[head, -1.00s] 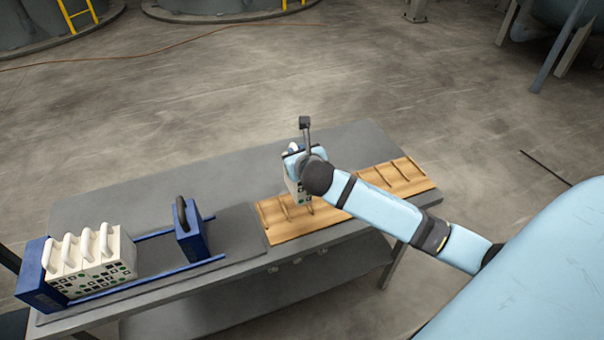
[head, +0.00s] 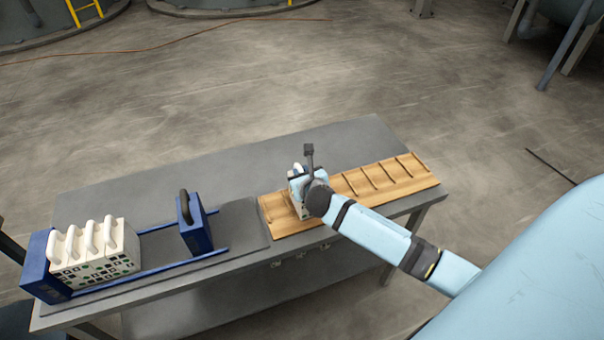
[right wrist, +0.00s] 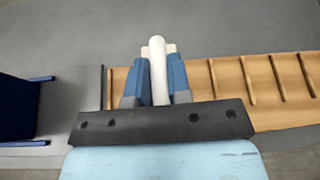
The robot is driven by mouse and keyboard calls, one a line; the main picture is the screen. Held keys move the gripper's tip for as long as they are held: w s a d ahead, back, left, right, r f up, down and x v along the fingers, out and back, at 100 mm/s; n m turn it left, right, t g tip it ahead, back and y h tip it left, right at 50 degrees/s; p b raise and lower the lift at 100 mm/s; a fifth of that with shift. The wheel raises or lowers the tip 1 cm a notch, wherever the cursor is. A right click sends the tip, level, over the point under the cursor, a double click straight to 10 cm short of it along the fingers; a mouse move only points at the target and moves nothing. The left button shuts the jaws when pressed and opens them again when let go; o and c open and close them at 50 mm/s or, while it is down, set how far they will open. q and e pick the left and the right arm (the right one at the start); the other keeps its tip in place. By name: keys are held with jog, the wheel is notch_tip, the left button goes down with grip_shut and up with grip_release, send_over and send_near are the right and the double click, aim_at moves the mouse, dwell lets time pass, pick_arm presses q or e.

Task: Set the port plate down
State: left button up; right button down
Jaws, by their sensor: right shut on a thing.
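The port plate (head: 296,206) is a white plate with a patterned face and a white loop handle. It stands upright at the left end of the wooden slotted rack (head: 390,172), partly hidden by my right gripper (head: 305,181). In the right wrist view, the blue fingers of my right gripper (right wrist: 155,78) are shut on the plate's white handle (right wrist: 158,62). The plate's lower edge is hidden there, so I cannot tell whether it sits in a slot. My left gripper is not in view.
The filter press on the left holds several white plates (head: 95,258) against a blue end block (head: 42,268). A blue plate with a black handle (head: 194,225) stands on its blue rails. The grey table (head: 180,180) is clear behind. Several rack slots to the right are empty.

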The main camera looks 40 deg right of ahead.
jog(key=c, duration=1.1)
grip_release()
jog(key=shift+o, duration=0.2)
